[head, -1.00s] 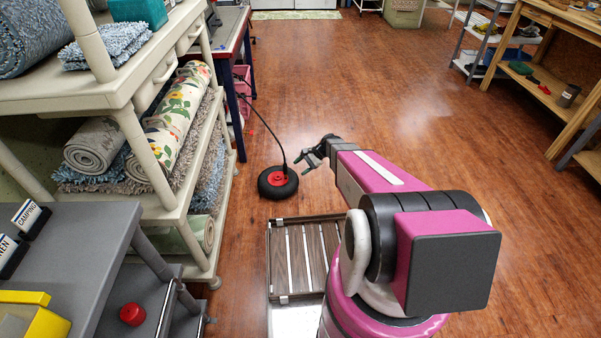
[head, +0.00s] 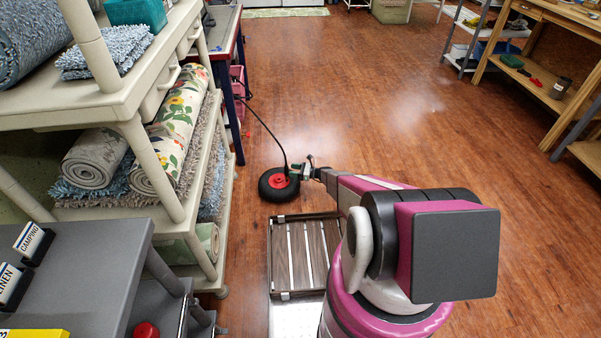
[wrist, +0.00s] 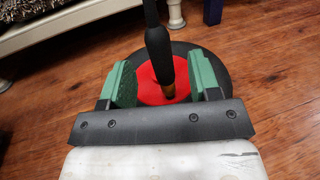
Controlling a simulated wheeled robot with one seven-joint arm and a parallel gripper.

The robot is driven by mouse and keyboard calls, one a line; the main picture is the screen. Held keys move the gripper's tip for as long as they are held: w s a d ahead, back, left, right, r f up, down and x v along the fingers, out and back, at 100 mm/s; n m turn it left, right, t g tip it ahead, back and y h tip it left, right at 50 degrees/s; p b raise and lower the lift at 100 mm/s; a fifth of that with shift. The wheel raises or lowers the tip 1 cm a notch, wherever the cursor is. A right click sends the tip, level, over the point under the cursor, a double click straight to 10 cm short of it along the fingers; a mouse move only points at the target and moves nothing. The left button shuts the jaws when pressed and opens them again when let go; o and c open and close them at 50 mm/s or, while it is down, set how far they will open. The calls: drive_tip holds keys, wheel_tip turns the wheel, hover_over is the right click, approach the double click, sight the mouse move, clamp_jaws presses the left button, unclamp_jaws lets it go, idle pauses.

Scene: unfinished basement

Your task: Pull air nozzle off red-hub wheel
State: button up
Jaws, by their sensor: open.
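The red-hub wheel (head: 278,181) lies flat on the wood floor, a black tyre around a red hub. It also shows in the wrist view (wrist: 216,58).
A slatted wooden platform (head: 283,293) lies on the floor in front of the wheel. Open floor lies to the right.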

sight(286, 171)
drive_tip(key=shift+x, duration=3.05)
clamp_jaws()
